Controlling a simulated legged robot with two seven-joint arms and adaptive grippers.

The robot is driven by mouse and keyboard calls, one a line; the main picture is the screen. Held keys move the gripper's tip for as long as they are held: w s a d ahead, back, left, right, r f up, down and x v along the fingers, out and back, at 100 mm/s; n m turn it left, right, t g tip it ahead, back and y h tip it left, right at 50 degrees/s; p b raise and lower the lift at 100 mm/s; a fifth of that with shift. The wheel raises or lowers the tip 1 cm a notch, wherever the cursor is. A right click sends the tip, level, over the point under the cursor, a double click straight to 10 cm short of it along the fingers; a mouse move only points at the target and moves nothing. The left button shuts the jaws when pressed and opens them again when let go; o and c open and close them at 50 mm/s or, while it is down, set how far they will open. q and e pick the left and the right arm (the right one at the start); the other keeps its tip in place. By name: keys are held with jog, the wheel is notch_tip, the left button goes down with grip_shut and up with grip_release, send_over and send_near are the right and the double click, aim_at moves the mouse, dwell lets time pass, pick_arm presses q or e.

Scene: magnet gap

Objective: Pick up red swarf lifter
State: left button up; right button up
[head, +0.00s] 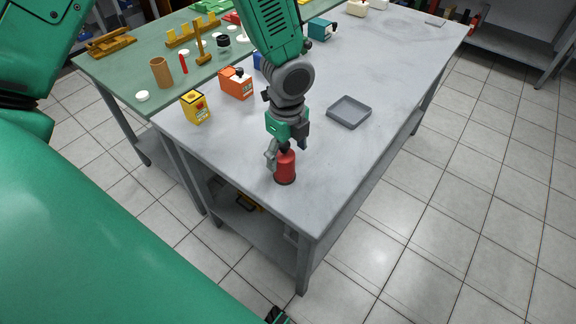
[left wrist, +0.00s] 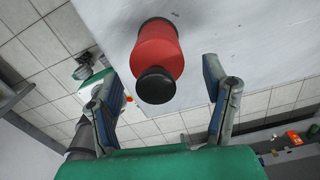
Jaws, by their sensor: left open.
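The red swarf lifter (head: 285,168) is a red cylinder with a dark top and dark base. It stands upright on the grey table near its front corner. In the left wrist view the lifter (left wrist: 160,48) shows its black knob towards the camera, in the space between the fingers. My left gripper (head: 285,150) is open at the top of the lifter, with one finger on its left side; the other is partly hidden. In the left wrist view the gripper (left wrist: 163,85) has a finger on either side, with visible gaps to the lifter.
A shallow grey tray (head: 349,112) lies right of the arm on the grey table (head: 400,60). A yellow box (head: 195,107) and an orange box (head: 236,84) stand to the left. The green table (head: 125,72) beyond holds several items. The table's front edge is close to the lifter.

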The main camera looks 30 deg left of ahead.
aim_at(285, 175)
pick_arm(q)
jog(key=f, duration=0.4)
jog(key=shift+w+a, duration=0.1)
jog(key=shift+a, duration=0.2)
jog(key=shift+a+f, duration=0.25)
jog(key=shift+a, duration=0.3)
jog(key=shift+d, duration=0.3)
jog(key=c, duration=1)
jog(key=shift+d+r, duration=0.1)
jog(key=shift+d, duration=0.3)
jog(key=c, duration=0.5)
jog(key=shift+r, duration=0.15)
